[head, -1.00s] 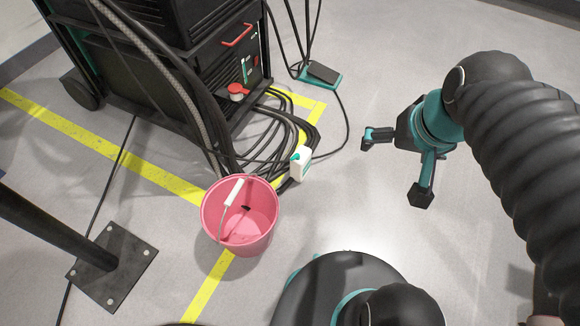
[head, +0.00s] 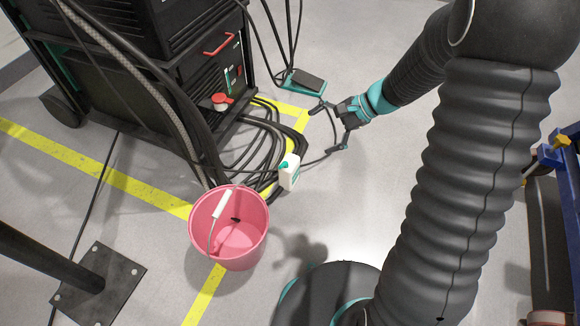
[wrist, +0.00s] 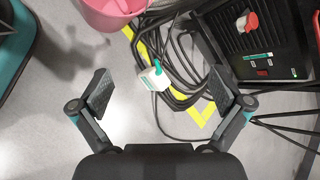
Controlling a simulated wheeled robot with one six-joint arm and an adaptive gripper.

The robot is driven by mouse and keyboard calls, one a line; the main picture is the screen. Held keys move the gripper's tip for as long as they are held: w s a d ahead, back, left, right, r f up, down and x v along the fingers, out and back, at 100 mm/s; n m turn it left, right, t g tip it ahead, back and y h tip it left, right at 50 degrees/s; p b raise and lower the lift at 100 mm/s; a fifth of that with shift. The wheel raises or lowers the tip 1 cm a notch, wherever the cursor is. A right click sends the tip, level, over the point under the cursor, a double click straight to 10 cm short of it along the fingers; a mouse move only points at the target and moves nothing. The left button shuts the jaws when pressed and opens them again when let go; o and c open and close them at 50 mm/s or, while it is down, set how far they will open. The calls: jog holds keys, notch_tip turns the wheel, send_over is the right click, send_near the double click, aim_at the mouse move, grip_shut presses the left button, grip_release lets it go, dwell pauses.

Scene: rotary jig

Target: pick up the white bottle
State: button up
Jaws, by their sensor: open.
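A black machine (head: 165,75) with coiled cables (head: 250,150) is behind. A foot pedal (head: 303,81) lies near my gripper.

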jog(key=w+f+m+t+y+b, duration=0.1)
jog(key=w+f+m, duration=0.25)
jog(key=f, duration=0.45)
jog(key=w+f+m+t+y, duration=0.1)
jog(key=w+f+m+y, duration=0.1)
jog(key=w+f, duration=0.35)
jog(key=m+t, duration=0.3)
jog(key=m, duration=0.4)
send_near(296, 171)
jog(key=b+x, duration=0.1)
jog(key=x, duration=0.7)
jog(key=shift+r, duration=0.15)
jog(key=shift+b+x, duration=0.35)
jog(key=shift+x, duration=2.35)
jog(key=shift+d, duration=0.1)
jog(key=c, duration=1.2)
jog(key=shift+c, duration=1.3)
